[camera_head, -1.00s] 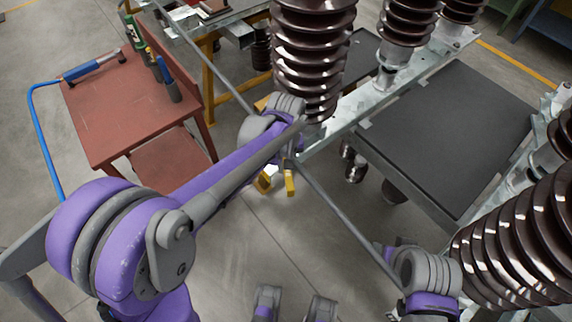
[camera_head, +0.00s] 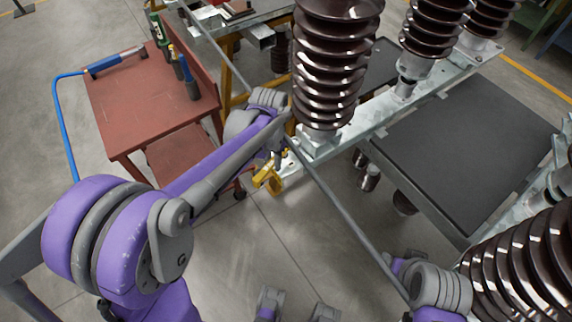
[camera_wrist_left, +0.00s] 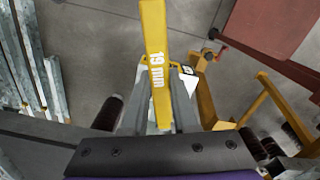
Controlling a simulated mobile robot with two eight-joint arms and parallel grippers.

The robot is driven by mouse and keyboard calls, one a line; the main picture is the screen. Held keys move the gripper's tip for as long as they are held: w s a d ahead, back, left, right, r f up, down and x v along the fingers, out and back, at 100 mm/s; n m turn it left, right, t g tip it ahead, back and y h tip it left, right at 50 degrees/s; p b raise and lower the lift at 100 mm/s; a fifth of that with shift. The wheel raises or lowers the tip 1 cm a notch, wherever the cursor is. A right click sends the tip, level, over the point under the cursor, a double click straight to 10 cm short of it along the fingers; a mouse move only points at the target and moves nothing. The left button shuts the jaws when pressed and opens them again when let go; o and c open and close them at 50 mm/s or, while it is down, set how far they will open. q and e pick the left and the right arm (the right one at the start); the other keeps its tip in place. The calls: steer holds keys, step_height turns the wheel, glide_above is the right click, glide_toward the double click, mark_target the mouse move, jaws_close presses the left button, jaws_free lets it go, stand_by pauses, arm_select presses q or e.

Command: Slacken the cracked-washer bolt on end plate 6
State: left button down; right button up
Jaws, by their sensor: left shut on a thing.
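My left gripper (camera_head: 268,172) hangs below my left wrist, just left of the metal flange (camera_head: 318,146) under the nearest brown ribbed insulator (camera_head: 328,70). It is shut on a yellow tool (camera_head: 264,176), with floor beneath. In the left wrist view, the tool (camera_wrist_left: 156,60) runs up as a long flat yellow bar with a white size marking in mm. The gripper's grey fingers (camera_wrist_left: 158,105) stand on both sides of it. I cannot make out the cracked-washer bolt or a number for end plate 6.
A red cart (camera_head: 150,100) with bottles and a blue-hosed tool (camera_head: 115,62) stands left. A grey bar (camera_head: 345,205) slants across the near side. A dark panel (camera_head: 465,145) lies at right beside more insulators. Open floor (camera_head: 250,240) lies below.

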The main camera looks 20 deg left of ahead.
arm_select(q)
steer(key=w+a+r+m+p, duration=0.2)
steer(key=a+r+m+p, duration=0.1)
steer(key=r+m+p, duration=0.1)
step_height(320, 180, down, 4)
steer(key=shift+s+a+b, duration=0.1)
steer(key=shift+s+b, duration=0.05)
steer(key=shift+b, duration=1.05)
steer(key=shift+f+b, duration=0.9)
steer(key=shift+f, duration=0.2)
stand_by(0.3)
stand_by(0.5)
